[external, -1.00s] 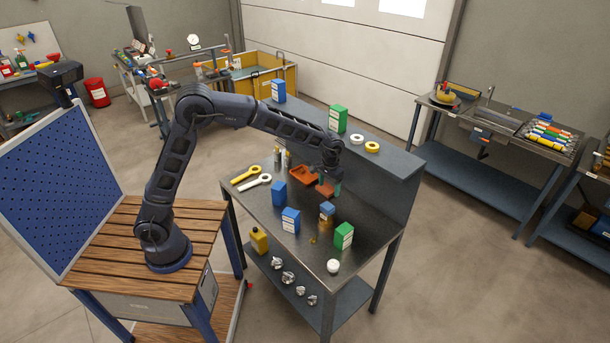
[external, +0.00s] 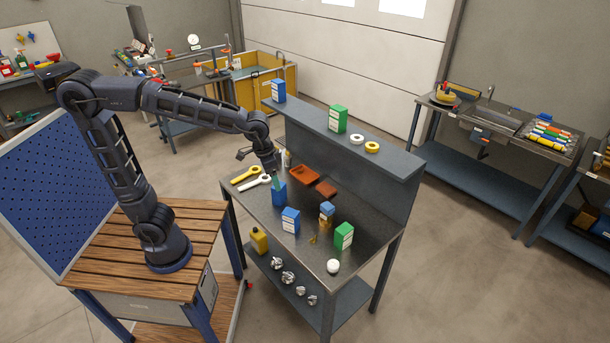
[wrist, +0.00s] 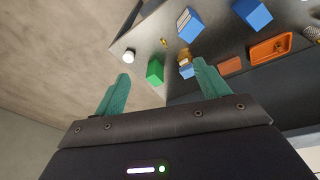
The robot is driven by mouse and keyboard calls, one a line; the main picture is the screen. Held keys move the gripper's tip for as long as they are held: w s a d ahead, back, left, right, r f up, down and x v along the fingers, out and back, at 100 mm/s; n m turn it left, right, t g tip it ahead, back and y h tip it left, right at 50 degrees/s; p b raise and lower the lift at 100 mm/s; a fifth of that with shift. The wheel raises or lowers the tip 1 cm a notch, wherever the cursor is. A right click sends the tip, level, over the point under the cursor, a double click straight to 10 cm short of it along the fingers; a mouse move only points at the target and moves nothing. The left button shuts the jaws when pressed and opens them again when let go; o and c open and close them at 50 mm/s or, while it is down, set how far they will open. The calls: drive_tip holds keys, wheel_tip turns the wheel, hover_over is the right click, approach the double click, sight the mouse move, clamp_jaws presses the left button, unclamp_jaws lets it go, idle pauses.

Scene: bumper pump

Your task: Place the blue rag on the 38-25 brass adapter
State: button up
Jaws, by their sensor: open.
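A small blue piece (external: 327,208), which looks like the folded blue rag, sits on top of a brass cylinder (external: 326,223) in the middle of the bench. The cylinder looks like the brass adapter; its 38-25 marking is not readable. In the wrist view the blue piece (wrist: 187,72) and the brass part (wrist: 184,57) show close together, near one fingertip in the picture. My gripper (external: 275,180) is open and empty, its teal fingers spread in the wrist view (wrist: 160,84). In the external view it is at the bench's left, by a blue box, apart from the rag.
Blue boxes (external: 279,194) (external: 290,221) and a green box (external: 343,237) stand around the brass cylinder. An orange tray (external: 304,174) and a brown-red flat piece (external: 326,188) lie behind. Wrenches (external: 254,183) lie at left. A raised shelf (external: 310,120) runs along the back.

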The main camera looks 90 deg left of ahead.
drive_tip(key=s+d+f+m+t, duration=0.1)
drive_tip(key=s+d, duration=0.3)
drive_tip(key=s, duration=0.8)
drive_tip(key=s+d+f+m+t, duration=0.1)
drive_tip(key=s+d+m, duration=0.2)
drive_tip(key=s, duration=0.9)
drive_tip(key=shift+d+m, duration=0.3)
drive_tip(key=shift+d, duration=0.3)
